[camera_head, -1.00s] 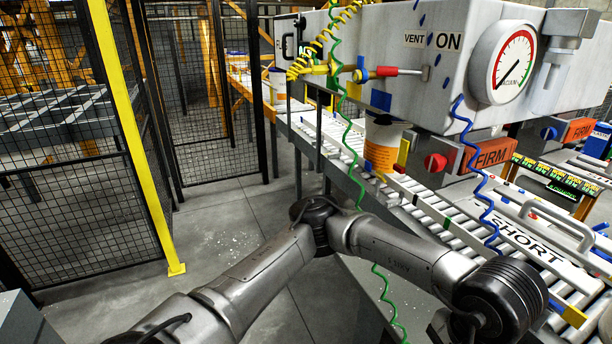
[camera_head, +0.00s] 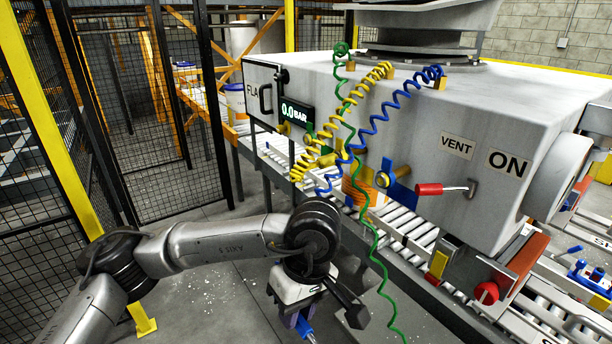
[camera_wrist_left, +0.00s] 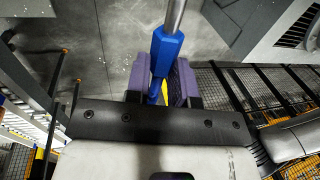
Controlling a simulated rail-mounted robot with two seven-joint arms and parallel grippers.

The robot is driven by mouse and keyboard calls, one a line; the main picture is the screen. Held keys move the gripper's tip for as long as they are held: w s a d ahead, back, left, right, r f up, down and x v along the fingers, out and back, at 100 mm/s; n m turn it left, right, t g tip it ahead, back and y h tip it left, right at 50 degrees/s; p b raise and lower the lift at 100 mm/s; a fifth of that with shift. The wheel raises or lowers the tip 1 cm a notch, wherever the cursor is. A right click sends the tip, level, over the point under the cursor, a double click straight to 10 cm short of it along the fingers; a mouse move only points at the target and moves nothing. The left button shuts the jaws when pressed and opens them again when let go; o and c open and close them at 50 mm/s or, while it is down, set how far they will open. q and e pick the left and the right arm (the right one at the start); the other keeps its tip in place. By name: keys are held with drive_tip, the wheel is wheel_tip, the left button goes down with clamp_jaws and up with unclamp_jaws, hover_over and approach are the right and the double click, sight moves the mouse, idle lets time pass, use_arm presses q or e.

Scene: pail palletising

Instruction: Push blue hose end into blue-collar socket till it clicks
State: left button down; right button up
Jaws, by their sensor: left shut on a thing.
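My left gripper (camera_head: 298,319) hangs low in the head view, partly cut off by the bottom edge. In the left wrist view its purple fingers (camera_wrist_left: 163,88) are shut on the blue hose end (camera_wrist_left: 166,50), a blue body with a metal tip pointing away from the palm. The hose end also shows at the bottom of the head view (camera_head: 306,330). The blue-collar socket (camera_head: 388,172) sits on the near side of the grey machine box, up and right of the gripper and clear of it. My right gripper is not in view.
Coiled blue (camera_head: 400,105), yellow (camera_head: 352,100) and green (camera_head: 372,255) hoses hang before the grey box (camera_head: 440,110). A red-handled lever (camera_head: 430,189) is right of the socket. A roller conveyor (camera_head: 400,225) runs below. Open floor lies at left, before mesh fencing.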

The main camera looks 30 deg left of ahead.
use_arm(q)
drive_tip(key=w+r+n+h+p, duration=0.2)
drive_tip(key=r+n+h+p, duration=0.1)
drive_tip(key=r+n+p, duration=0.6)
drive_tip(key=w+r+n+h+p, duration=0.3)
drive_tip(key=r+n+p, duration=0.6)
drive_tip(key=r, duration=0.1)
drive_tip(key=shift+w, duration=0.15)
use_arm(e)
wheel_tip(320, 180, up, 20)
use_arm(q)
drive_tip(key=shift+a+f, duration=0.1)
drive_tip(key=shift+w+d, duration=0.4)
drive_tip(key=shift+w, duration=0.45)
drive_tip(key=shift+w+d, duration=0.45)
drive_tip(key=shift+w, duration=0.35)
drive_tip(key=shift+w+d, duration=0.4)
drive_tip(key=shift+w, duration=0.45)
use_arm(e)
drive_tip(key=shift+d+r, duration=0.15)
